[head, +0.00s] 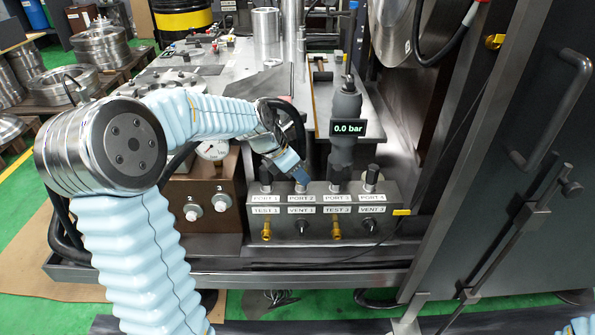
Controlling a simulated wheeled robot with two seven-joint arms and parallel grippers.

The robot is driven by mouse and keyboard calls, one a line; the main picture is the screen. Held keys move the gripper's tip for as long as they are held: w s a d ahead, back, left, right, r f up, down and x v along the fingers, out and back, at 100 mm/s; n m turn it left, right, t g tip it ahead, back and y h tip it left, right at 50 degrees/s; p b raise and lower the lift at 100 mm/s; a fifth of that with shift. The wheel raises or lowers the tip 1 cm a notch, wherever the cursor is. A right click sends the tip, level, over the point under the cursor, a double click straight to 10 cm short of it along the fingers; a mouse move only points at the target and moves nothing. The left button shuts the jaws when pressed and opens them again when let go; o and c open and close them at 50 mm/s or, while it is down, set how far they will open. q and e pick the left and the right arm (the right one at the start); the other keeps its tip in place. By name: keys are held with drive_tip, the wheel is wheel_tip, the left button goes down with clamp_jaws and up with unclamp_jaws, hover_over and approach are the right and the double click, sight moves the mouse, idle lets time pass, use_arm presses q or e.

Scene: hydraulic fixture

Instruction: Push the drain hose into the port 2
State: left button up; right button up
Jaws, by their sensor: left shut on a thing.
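The drain hose (297,121) appears to be the black hose that loops up behind my left wrist and runs down to the gripper. My left gripper (295,170) is shut on it and points down at the port block, just above the PORT 2 label. The hose end is hidden by the gripper, so I cannot tell whether it is in the port or above it. The grey port block (335,221) has labelled ports in a row along its top. Port 2 (301,188) is second from the left, its opening mostly covered by the gripper. My right gripper is out of view.
A digital gauge (347,128) reading 0.0 bar stands upright on the third port, close right of my gripper. Dark fittings occupy the outer ports. Brass and dark fittings line the block's front. A brown box with a dial gauge (212,150) is left; a cabinet door (500,180) is right.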

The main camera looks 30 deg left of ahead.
use_arm(q)
drive_tip(key=shift+f, duration=0.1)
idle(0.7)
drive_tip(key=o, duration=1.1)
